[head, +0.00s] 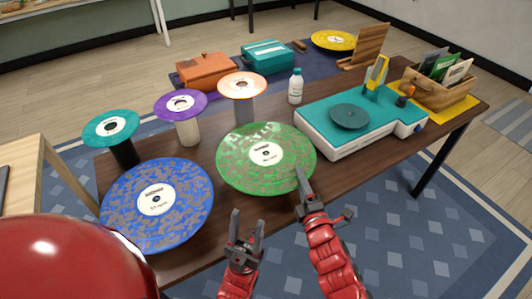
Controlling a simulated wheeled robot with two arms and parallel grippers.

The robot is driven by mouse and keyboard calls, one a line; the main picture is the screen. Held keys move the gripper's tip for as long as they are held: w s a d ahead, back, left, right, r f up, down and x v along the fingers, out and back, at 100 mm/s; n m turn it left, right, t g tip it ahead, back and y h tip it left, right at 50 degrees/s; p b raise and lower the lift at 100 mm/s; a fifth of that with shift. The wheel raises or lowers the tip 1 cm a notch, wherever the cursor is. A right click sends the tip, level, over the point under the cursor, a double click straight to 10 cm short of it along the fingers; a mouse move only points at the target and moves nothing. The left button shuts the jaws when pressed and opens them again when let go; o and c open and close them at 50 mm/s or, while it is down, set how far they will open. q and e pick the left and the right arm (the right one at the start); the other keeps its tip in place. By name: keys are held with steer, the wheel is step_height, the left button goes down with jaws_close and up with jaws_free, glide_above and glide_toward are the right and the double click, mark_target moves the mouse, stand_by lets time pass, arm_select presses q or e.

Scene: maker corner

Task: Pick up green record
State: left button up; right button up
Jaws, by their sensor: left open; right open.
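The green record (240,165) is a large speckled disc with a white label, lying near the middle of the table's front part. My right gripper (305,183) is at the record's right front edge, with its fingers over or beside the rim; I cannot tell whether it touches. My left gripper (247,226) is open and empty, in front of the record and below it in the picture, apart from it. Neither gripper holds anything.
A blue record (130,215) lies left of the green one. Small teal (111,126), purple (180,104) and orange (242,85) discs sit on stands behind. A teal turntable (328,132), a white bottle (295,87) and a wooden crate (432,92) stand to the right.

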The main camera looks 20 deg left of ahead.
mark_target(294, 166)
steer(key=x, duration=0.3)
steer(key=shift+a+r, duration=0.1)
steer(key=shift+a, duration=0.05)
jaws_close()
stand_by(1.2)
